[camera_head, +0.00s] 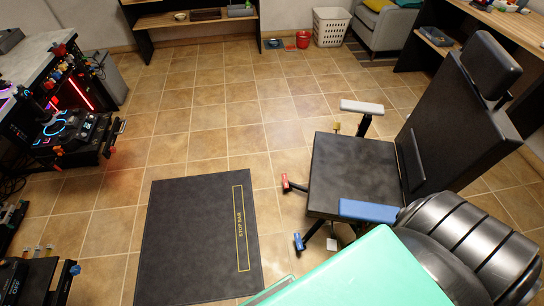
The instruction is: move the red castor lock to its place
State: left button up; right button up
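The red castor lock (285,183) sits at the end of a leg of the black office chair's base, left of the chair seat (350,172) and just right of the dark mat. It is low, near the tiled floor. A blue castor lock (298,242) is on another leg nearer to me, and a small yellow one (336,127) shows behind the seat. I cannot tell from this view whether the red lock is turned up or down. Neither of my grippers is in view.
A dark mat (190,235) marked "STOP BAR" lies left of the chair. A cockpit rig with lit controls (75,130) stands at the left. A green surface (350,275) and a black ribbed shape fill the lower right. Tiled floor beyond the mat is clear.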

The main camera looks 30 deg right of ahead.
aim_at(284, 178)
jog(key=i+z, duration=0.4)
jog(key=i+j+z, duration=0.25)
jog(key=z, duration=0.2)
jog(key=i+j+z, duration=0.4)
